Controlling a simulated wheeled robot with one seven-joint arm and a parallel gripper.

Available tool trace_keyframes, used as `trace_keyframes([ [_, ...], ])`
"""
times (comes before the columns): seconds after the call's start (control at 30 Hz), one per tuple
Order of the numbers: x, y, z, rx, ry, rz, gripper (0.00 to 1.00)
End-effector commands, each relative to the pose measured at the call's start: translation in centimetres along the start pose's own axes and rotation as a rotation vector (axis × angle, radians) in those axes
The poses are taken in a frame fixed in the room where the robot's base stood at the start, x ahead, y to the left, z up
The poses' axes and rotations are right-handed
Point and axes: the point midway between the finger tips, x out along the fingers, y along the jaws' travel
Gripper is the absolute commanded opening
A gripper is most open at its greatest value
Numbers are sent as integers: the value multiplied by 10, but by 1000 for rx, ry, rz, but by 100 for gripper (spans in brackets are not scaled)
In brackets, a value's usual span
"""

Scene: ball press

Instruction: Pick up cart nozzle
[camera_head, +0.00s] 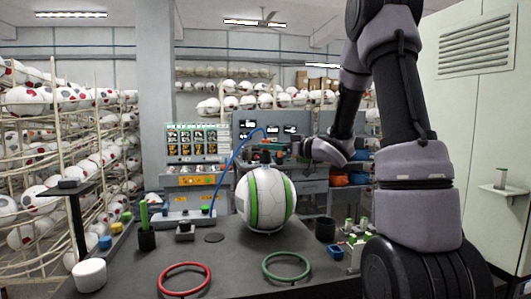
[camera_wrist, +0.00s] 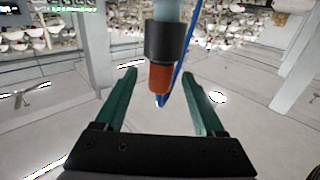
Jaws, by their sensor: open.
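The nozzle, with an orange end (camera_wrist: 161,78) and a black collar (camera_wrist: 168,42), shows between the two fingers in the wrist view. A blue hose (camera_wrist: 183,62) runs beside it. My gripper (camera_wrist: 158,74) is open, with one green finger on each side of the nozzle and gaps between. In the head view my gripper (camera_head: 290,150) is just above the white and green ball (camera_head: 265,198), small and partly merged with the machine behind. The blue hose (camera_head: 232,160) rises there from the table's left side and arches toward the gripper. The nozzle is hard to make out there.
On the dark table (camera_head: 235,265) lie a red ring (camera_head: 163,285) and a green ring (camera_head: 266,268). A black cup (camera_head: 147,240) with green sticks, a white cylinder (camera_head: 89,275) and another black cup (camera_head: 325,229) stand around.

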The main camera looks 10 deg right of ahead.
Motion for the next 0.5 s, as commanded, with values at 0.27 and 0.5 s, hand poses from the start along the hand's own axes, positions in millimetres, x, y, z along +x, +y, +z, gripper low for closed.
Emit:
trace_keyframes([
  [0.27,36,-2,3,-1,0,-2,71],
  [0.5,53,-1,2,-1,0,0,71],
])
